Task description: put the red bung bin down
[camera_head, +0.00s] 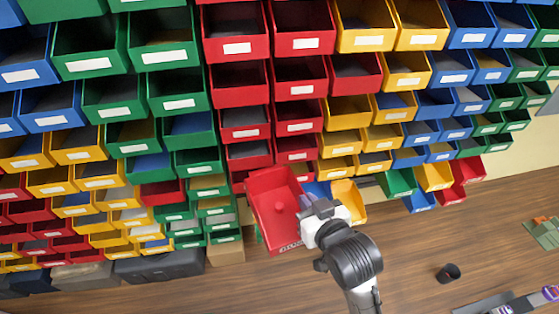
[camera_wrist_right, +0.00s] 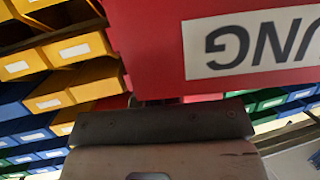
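The red bung bin (camera_head: 272,190) is in the middle of the head view, tilted, with its open top facing the camera. A small round red shape shows inside it. My right gripper (camera_head: 310,212) is at the bin's right wall and appears shut on it. In the right wrist view the bin's red face (camera_wrist_right: 150,45) fills the top, with a white label (camera_wrist_right: 250,42) whose upside-down letters are partly cut off. The gripper's fingertips are mostly hidden there. I cannot tell whether the bin touches anything below it. My left gripper is not in view.
Rows of red, green, yellow and blue labelled bins fill the rack. A blue bin and a yellow bin (camera_head: 348,195) are close behind my right gripper. A cardboard box (camera_head: 226,252) and dark cases (camera_head: 160,266) stand at lower left. A dark cup (camera_head: 448,273) stands on the wooden floor.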

